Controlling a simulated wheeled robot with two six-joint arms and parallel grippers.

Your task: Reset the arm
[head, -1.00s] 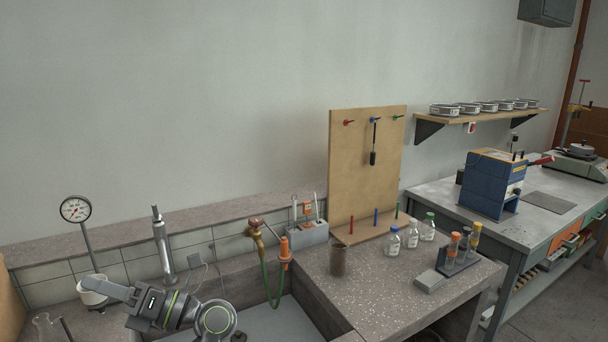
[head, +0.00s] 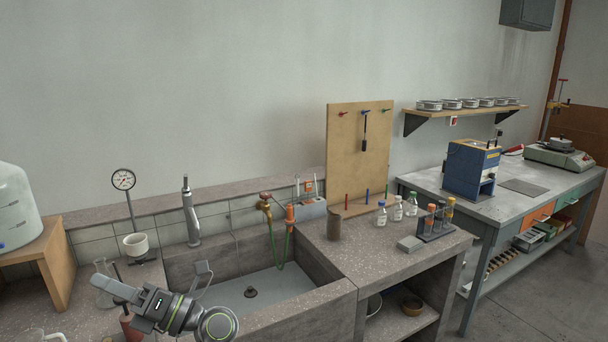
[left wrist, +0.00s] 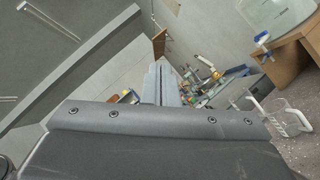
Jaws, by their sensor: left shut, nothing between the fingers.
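My left gripper (head: 104,284) is in the lower left of the head view, with its fingers pointing left over the bench near a glass flask. Its fingers are together and hold nothing. In the left wrist view the shut fingers (left wrist: 160,84) show as a narrow grey pair beyond the dark gripper body. My right gripper is in neither view.
A sink (head: 265,288) lies right of my left arm, with a tap (head: 190,210) behind it. A gauge (head: 123,181), glass flask (head: 104,290) and large plastic container (head: 15,210) are close on the left. Bottles (head: 397,208) and a tube rack (head: 436,230) stand right.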

